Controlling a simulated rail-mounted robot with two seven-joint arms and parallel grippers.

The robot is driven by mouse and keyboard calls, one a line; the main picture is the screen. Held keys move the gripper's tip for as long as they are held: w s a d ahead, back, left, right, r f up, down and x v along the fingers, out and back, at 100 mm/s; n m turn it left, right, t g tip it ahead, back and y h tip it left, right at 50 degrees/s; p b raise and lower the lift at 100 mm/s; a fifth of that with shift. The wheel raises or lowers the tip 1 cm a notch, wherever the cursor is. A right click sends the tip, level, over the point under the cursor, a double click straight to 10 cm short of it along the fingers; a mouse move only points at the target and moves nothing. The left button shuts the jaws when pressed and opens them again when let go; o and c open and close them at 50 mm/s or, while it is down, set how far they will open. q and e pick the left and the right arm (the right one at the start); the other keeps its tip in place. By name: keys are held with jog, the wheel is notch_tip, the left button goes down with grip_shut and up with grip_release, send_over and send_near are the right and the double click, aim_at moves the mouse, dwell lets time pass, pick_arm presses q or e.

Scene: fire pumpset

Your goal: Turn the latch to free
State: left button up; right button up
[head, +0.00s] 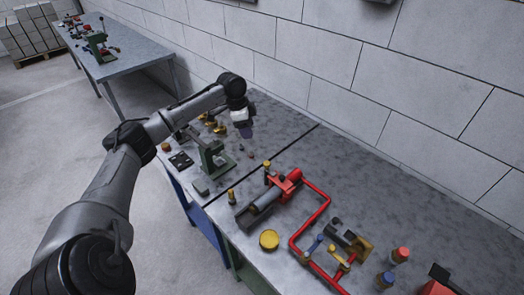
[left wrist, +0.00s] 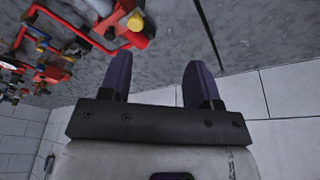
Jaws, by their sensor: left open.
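My left gripper (head: 246,131) is above the far side of the workbench, past a green upright fixture (head: 212,156). In the left wrist view its two purple fingers (left wrist: 159,80) are spread apart with nothing between them. A red pipe frame with a grey cylinder (head: 265,200) lies on the bench to the right of the gripper; its red parts also show at the upper left of the left wrist view (left wrist: 125,38). I cannot make out which small part is the latch. My right gripper is in neither view.
A yellow round piece (head: 269,240), a blue-and-red bottle (head: 385,280) and a red-capped one (head: 400,255) stand on the bench (head: 345,165). Several small brass parts (head: 218,127) lie near the green fixture. A block wall (head: 330,70) runs behind the bench.

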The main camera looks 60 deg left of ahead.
aim_at(266, 162)
pick_arm(q)
jog(key=w+d+f+m, duration=0.1)
jog(key=d+f, duration=0.1)
jog(key=f, duration=0.2)
jog(key=w+d+f+m+h, duration=0.1)
jog(key=d+f+m, duration=0.1)
jog(key=f, duration=0.2)
jog(key=w+d+f+m+h, duration=0.1)
jog(key=d+f, duration=0.1)
jog(key=f, duration=0.2)
jog(key=shift+w+d+f+m, duration=0.25)
jog(key=shift+w+d+m, duration=0.05)
jog(key=shift+m, duration=0.1)
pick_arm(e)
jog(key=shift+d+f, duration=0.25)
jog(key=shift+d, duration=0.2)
pick_arm(q)
jog(key=shift+c, duration=0.5)
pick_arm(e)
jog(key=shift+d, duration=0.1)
